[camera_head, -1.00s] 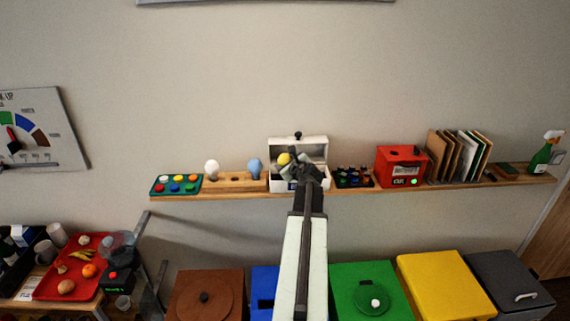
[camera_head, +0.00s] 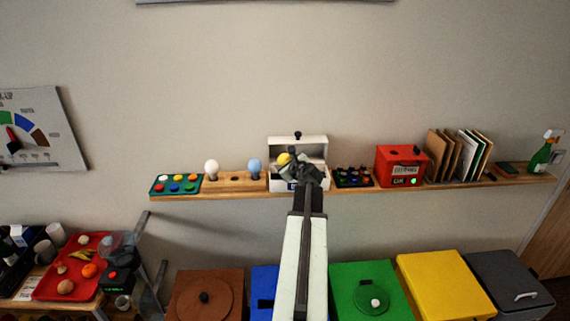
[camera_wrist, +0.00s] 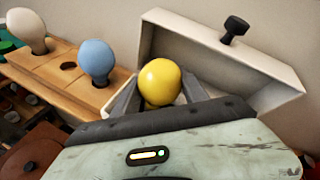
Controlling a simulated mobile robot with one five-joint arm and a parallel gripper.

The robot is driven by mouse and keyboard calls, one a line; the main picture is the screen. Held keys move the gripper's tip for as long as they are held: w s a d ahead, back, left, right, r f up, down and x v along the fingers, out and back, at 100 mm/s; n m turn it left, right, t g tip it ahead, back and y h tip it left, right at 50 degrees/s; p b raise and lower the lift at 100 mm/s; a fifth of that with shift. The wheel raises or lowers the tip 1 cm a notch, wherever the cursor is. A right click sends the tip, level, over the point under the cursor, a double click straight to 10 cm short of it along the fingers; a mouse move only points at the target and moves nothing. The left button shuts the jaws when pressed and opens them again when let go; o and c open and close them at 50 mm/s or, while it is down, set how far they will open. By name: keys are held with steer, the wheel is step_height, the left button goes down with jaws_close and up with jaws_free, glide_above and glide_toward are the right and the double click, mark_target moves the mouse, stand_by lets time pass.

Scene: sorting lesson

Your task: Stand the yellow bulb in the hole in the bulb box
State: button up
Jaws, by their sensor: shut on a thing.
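The yellow bulb (camera_head: 284,159) is held in my gripper (camera_head: 290,162), in front of the open white box (camera_head: 313,144). In the wrist view the round yellow bulb (camera_wrist: 160,80) sits between the two grey fingers, its lower end hidden. A wooden block (camera_head: 222,184) stands on the shelf to the left. It holds a white bulb (camera_wrist: 26,28) and a blue bulb (camera_wrist: 96,60) upright, with an empty dark hole (camera_wrist: 68,66) between them. The yellow bulb is to the right of the blue bulb and apart from it. The white box's lid is raised; its inside is mostly hidden.
On the narrow shelf (camera_head: 340,187), a green tray of coloured buttons (camera_head: 176,185) stands left of the block. A dark rack (camera_head: 353,177) and a red box (camera_head: 401,167) stand right of the white box. Several bins stand below.

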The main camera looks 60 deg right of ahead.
steer(key=shift+f+b, duration=1.4)
steer(key=shift+f, duration=0.05)
stand_by(1.2)
stand_by(0.6)
steer(key=o, duration=0.6)
steer(key=shift+c, duration=0.2)
steer(key=o, duration=0.5)
steer(key=shift+a, duration=0.1)
steer(key=c, duration=0.4)
steer(key=shift+o, duration=1.1)
